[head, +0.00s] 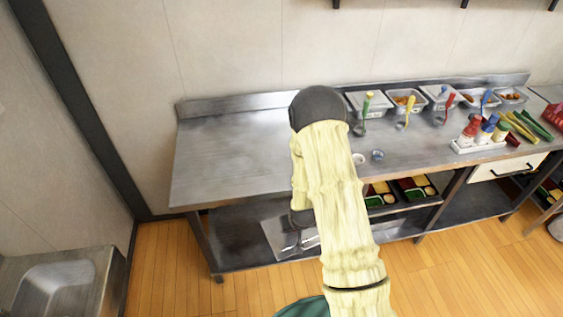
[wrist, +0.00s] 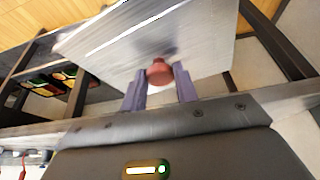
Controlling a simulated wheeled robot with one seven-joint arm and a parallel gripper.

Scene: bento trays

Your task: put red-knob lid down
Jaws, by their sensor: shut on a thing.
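The lid is a flat silver metal panel (head: 273,228) with a red knob. In the wrist view the lid (wrist: 205,38) fills the upper middle, and its red knob (wrist: 159,72) sits between my two fingers. My gripper (wrist: 161,88) is shut on that knob. In the head view my gripper (head: 297,242) is low at the front of the steel table, partly hidden by my arm. The lid is tilted and overlaps the lower shelf (head: 240,250) in the picture. I cannot tell whether it touches the shelf.
The steel tabletop (head: 225,160) is clear on its left half. Food bins (head: 405,100) with coloured-handled utensils line its back right, with a bottle caddy (head: 480,145) nearer. Bento trays (head: 415,187) sit on the lower shelf right of my arm. A sink (head: 60,285) is at left.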

